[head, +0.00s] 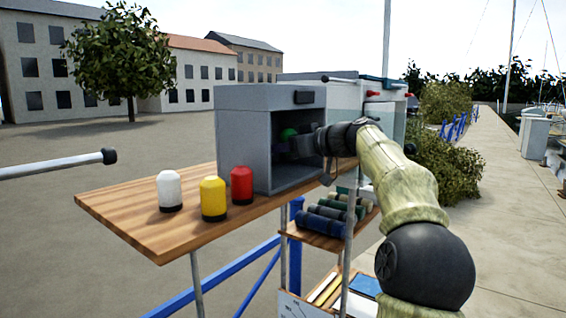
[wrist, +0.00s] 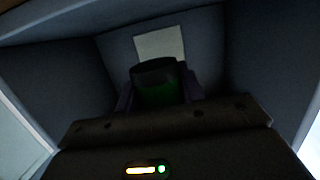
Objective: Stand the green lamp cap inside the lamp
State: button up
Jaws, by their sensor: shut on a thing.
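The green lamp cap shows as a small green dome (head: 288,133) inside the grey box-shaped lamp (head: 232,140) in the head view. In the wrist view the cap (wrist: 158,92) is dark green with a black end, between my fingers. My gripper (head: 297,146) reaches in through the lamp's open front and is shut on the cap. The lamp's dark inner walls (wrist: 60,75) surround it in the wrist view. The cap's lower part is hidden, and I cannot tell whether it touches the lamp's floor.
A white cap (head: 171,190), a yellow cap (head: 213,198) and a red cap (head: 241,185) stand on the wooden board (head: 130,215) left of the lamp. A lower shelf holds several dark rolls (head: 325,217). A pale panel (wrist: 160,43) is on the lamp's back wall.

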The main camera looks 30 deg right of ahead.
aim_at(283, 175)
jog(key=shift+f, duration=0.45)
jog(key=shift+f+p, duration=0.4)
jog(key=shift+f, duration=1)
jog(key=shift+w+p, duration=0.1)
jog(key=shift+p, duration=0.4)
jog(key=shift+w+f, duration=0.1)
jog(key=shift+f, duration=0.3)
jog(key=shift+f, duration=0.1)
jog(key=o, duration=1)
jog(key=shift+c, duration=0.2)
